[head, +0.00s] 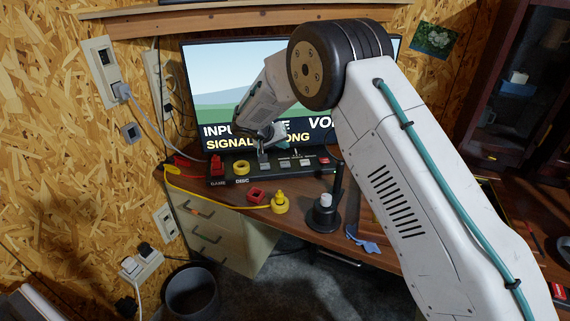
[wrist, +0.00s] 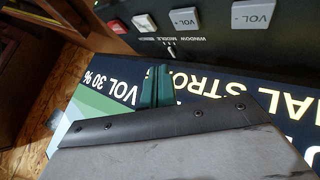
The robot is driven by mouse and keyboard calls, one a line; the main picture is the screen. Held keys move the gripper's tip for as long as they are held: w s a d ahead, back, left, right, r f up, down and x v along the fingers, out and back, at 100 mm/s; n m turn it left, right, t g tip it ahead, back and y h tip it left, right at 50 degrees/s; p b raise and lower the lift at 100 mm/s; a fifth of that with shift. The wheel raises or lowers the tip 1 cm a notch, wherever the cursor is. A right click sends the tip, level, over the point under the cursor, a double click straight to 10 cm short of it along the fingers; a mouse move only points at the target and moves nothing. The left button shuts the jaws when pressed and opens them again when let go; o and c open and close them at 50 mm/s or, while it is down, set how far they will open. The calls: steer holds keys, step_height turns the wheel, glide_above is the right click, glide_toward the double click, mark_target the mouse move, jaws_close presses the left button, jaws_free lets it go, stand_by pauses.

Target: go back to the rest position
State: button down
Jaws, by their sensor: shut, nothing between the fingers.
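My gripper (head: 268,138) is in front of the lower part of the screen (head: 225,75), just above the black control panel (head: 222,181). Its fingers are shut with nothing between them, and nearby arm parts partly hide it. In the wrist view the shut fingertips (wrist: 157,85) show over the dark banner of the screen, apart from the grey volume buttons (wrist: 185,19). The screen reads "SIGNAL STRONG", and "VOL 30 %" shows in the wrist view. My own arm covers the right part of the screen.
A red part (head: 216,165) and a yellow ring (head: 241,167) are at the panel's left. A red ring (head: 257,196), a yellow piece (head: 280,201) and a black stand (head: 324,217) are in front. A blue cloth (head: 363,241) lies right. A bin (head: 191,292) stands below.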

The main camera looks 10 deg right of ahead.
steer(key=shift+n, duration=0.3)
steer(key=s+d+r+g+y, duration=0.1)
steer(key=s+d+r, duration=0.5)
steer(key=s, duration=1.2)
steer(key=s+d+r+g+y, duration=0.2)
steer(key=s+d+r, duration=0.4)
steer(key=s, duration=1.2)
steer(key=s+d+r+g+y, duration=0.1)
steer(key=s+d+r+y, duration=0.3)
steer(key=s+r, duration=0.6)
steer(key=shift+s+d+r+g, duration=0.35)
steer(key=shift+s+d, duration=1)
steer(key=shift+s, duration=3.2)
